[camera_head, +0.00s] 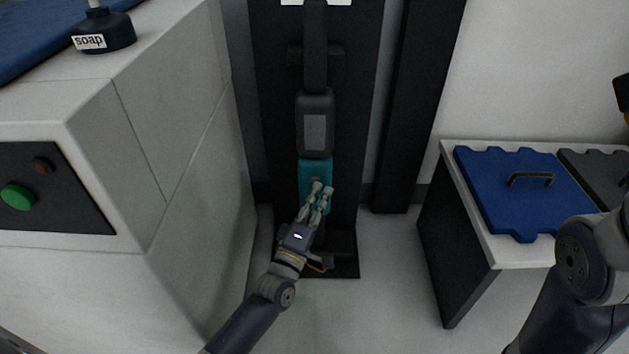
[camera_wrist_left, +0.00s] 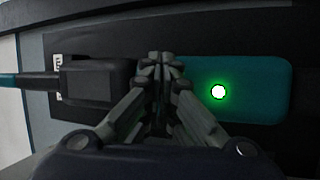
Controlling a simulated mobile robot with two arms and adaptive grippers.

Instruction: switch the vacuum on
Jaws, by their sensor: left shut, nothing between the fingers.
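The vacuum stands upright against a dark panel in the middle of the head view, with a dark upper part and a teal body (camera_head: 313,168). In the left wrist view the teal body (camera_wrist_left: 268,90) carries a round light (camera_wrist_left: 218,92), white in the middle with a green glow. My left gripper (camera_head: 322,187) is shut and empty, its fingertips in front of the teal body's lower part. In the wrist view the closed fingertips (camera_wrist_left: 162,62) are left of the light and hide part of the body. Whether they touch it I cannot tell. My right gripper is out of view.
A white cabinet with a dark panel bearing a green button (camera_head: 17,196) and a red button (camera_head: 43,165) stands left. A soap bottle (camera_head: 104,32) is on top. At right is a white-topped unit with a blue handled lid (camera_head: 520,190).

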